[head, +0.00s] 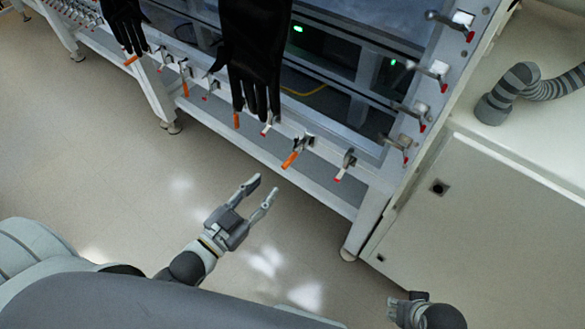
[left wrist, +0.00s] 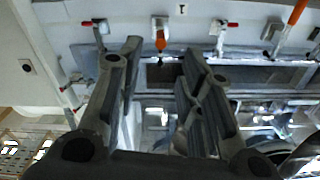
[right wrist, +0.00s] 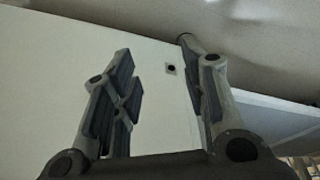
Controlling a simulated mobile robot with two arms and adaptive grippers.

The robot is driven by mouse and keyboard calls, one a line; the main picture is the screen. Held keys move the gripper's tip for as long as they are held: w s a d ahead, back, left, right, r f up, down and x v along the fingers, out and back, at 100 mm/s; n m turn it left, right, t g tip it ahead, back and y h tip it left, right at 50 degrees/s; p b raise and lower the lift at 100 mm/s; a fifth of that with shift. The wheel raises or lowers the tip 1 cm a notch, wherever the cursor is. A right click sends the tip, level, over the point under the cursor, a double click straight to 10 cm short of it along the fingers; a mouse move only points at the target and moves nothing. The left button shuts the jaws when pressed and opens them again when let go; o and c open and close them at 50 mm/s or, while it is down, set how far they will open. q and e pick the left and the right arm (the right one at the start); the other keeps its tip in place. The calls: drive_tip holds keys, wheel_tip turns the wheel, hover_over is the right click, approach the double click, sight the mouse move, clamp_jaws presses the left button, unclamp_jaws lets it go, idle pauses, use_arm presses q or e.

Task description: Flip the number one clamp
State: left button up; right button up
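A row of clamps runs along the front rail of the glovebox. An orange-handled clamp (head: 292,158) is in the head view; an orange-handled clamp (left wrist: 160,41) also shows between my fingertips in the left wrist view, with a small dark mark beside it that may be an inverted 1. A red-tipped clamp (head: 345,164) is to its right in the head view. I cannot tell for certain which clamp is number one. My left gripper (head: 264,187) is open and empty, below and apart from the orange-handled clamp. My right gripper (right wrist: 155,47) is open and empty, facing a pale panel.
Black gloves (head: 256,50) hang over the front rail, left of the orange-handled clamp. More red-tipped clamps line the right frame (head: 421,110). A pale cabinet (head: 480,230) with a ribbed hose (head: 520,90) stands at right. The floor (head: 110,150) is clear.

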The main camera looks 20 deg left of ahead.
sight(287, 162)
use_arm(q)
drive_tip(key=b+x, duration=0.1)
drive_tip(key=x, duration=0.9)
use_arm(e)
drive_tip(key=v, duration=0.3)
drive_tip(key=w+v, duration=0.1)
drive_tip(key=v, duration=0.1)
drive_tip(key=shift+r, duration=0.15)
use_arm(q)
clamp_jaws()
